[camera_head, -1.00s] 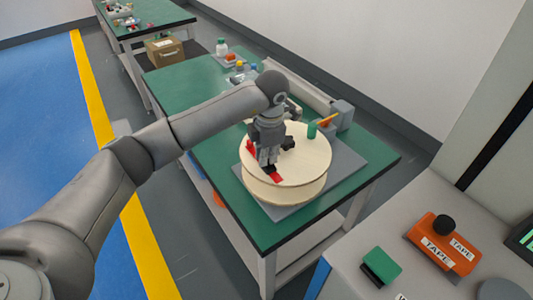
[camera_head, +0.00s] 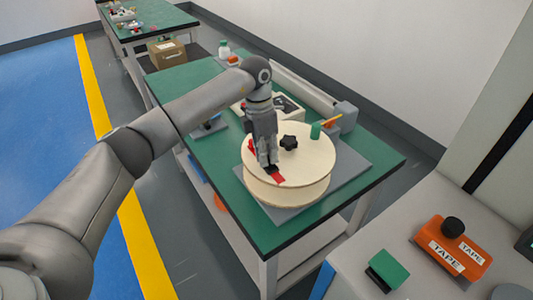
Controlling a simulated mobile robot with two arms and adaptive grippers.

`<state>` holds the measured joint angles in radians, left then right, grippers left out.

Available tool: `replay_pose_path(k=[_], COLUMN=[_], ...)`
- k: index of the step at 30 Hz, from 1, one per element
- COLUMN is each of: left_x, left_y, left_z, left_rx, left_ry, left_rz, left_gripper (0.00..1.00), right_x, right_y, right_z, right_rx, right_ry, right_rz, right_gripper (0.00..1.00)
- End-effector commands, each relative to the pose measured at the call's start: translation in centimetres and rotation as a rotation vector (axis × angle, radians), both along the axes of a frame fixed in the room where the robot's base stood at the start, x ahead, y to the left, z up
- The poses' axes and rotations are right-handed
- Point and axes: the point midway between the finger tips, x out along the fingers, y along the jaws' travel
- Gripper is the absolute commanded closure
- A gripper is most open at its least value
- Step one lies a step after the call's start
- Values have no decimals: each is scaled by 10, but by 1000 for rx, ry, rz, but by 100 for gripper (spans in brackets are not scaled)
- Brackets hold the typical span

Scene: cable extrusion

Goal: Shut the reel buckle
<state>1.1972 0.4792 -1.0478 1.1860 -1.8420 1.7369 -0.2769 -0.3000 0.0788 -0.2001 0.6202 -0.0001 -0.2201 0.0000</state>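The pale wooden reel (camera_head: 312,165) lies flat on a grey plate (camera_head: 352,168) on the green table. A black star knob (camera_head: 289,142) and a green peg (camera_head: 315,131) stand on its top disc. Red buckle parts show on the near left of the disc: one red piece (camera_head: 278,179) lies by my fingertips, and another red piece (camera_head: 251,146) stands to the left, partly behind the gripper. My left gripper (camera_head: 270,168) points down at the disc, its fingertips at or just above the red piece. Its finger gap and any contact are too small to tell. My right gripper is out of view.
Behind the reel are a light box with dark openings (camera_head: 287,106) and a grey rail with an end block (camera_head: 343,113). A bottle (camera_head: 224,50) stands at the table's far end. An orange tape dispenser (camera_head: 450,247) and a green block (camera_head: 384,268) are on the right-hand counter.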

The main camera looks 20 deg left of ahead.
Motion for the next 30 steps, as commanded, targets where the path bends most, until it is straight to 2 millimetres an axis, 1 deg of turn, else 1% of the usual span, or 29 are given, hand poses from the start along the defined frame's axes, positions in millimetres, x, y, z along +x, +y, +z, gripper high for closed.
replay_pose_path(k=[1, 4, 13, 16, 20, 27, 30], left_x=[0, 0, 0, 1, 4, 8, 9], left_y=[0, 0, 0, 1, 4, 11, 14], left_z=[0, 0, 0, 6, 26, 77, 94], left_rx=[0, 1, 1, 1, 1, 1, 1], left_ry=[0, 1, -1, -2, -6, -4, -3], left_rz=[-1, 0, 0, 0, 1, 2, 1], left_gripper=[76, 63, 63, 63, 63, 63, 63], right_x=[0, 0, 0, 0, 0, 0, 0], right_y=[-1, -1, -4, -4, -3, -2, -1], right_z=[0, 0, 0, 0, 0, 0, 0], right_rx=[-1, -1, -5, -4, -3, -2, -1], right_ry=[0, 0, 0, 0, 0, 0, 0], right_rz=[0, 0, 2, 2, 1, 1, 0], right_gripper=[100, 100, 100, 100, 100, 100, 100])
